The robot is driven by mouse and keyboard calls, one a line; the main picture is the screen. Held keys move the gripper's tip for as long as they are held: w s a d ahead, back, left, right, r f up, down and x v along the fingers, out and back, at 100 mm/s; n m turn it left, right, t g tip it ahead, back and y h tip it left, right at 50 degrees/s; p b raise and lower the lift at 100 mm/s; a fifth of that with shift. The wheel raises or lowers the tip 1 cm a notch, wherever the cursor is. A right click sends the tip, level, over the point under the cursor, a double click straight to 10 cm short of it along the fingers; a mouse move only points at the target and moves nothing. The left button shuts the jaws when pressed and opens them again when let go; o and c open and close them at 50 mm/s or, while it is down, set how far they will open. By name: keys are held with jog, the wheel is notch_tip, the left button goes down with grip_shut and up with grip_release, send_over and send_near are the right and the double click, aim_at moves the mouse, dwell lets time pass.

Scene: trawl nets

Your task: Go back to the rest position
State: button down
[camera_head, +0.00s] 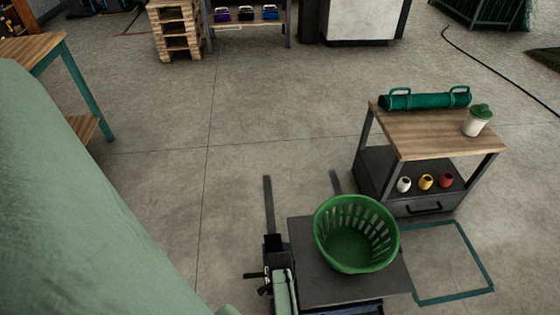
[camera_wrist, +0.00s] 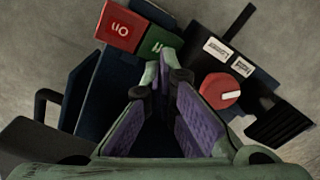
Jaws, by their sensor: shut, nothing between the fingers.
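My gripper (camera_wrist: 163,75) shows in the wrist view with its purple-padded fingers closed together at the tips and nothing between them. In the head view a pale green part of my arm fills the left side, and my gripper does not clearly show there.
A green basket (camera_head: 356,235) stands on a dark lift platform (camera_head: 308,285). A teal-legged table (camera_head: 35,50) is at left. The middle floor is clear.

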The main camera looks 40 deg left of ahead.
jog(key=shift+r+p, duration=0.3)
jog(key=shift+r, duration=0.3)
